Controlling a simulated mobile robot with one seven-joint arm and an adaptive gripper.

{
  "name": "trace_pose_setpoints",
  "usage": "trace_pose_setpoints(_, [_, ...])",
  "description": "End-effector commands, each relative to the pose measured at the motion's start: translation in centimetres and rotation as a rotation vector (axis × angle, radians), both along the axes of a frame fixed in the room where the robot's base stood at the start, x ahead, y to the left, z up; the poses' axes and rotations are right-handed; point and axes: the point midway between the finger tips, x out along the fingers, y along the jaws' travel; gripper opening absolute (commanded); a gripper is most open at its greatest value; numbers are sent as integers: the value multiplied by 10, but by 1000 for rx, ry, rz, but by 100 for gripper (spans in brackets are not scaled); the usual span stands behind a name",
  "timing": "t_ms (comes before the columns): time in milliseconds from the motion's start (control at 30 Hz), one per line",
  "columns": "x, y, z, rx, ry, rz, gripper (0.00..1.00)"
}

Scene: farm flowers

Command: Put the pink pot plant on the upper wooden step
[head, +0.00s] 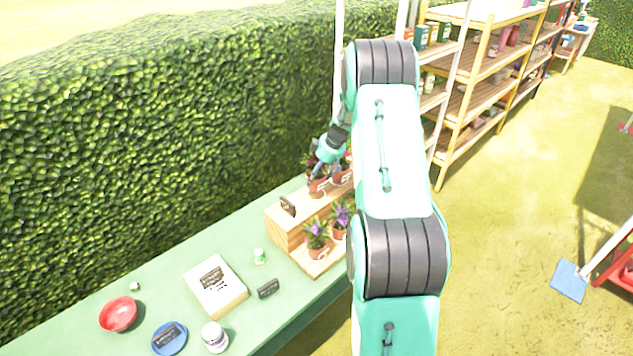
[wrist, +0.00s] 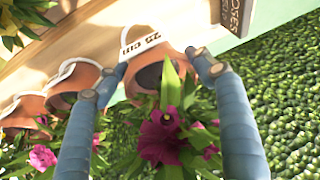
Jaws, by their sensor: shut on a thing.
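My gripper (wrist: 158,72) is shut on an orange pot (wrist: 149,82) with a white "25 cm" label and a deep-pink flower (wrist: 160,138), the pink pot plant. In the head view my gripper (head: 318,172) and the pot are at the upper wooden step (head: 293,213), partly hidden by my arm and leaves. The pot is close to the step's wood (wrist: 85,40); I cannot tell whether it touches. More orange pots (wrist: 72,82) with pink flowers stand in a row to its left in the wrist view.
Purple-flowered pots (head: 317,246) stand on the lower step. A dark sign (head: 288,205) stands on the upper step's near end. The green table (head: 150,285) holds a red bowl (head: 118,314), a blue plate (head: 169,339) and a wooden box (head: 216,288). A hedge (head: 150,130) runs behind.

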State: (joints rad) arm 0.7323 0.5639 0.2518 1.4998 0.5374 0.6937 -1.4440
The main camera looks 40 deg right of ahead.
Motion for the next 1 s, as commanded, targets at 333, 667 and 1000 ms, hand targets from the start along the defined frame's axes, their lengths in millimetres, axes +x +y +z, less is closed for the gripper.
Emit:
trace_pose_setpoints(333, [0, 0, -26, 1, 0, -1, 26])
trace_pose_setpoints(667, [1, 0, -34, -2, -2, 0, 26])
trace_pose_setpoints(1000, [0, 0, -37, 0, 0, 0, 86])
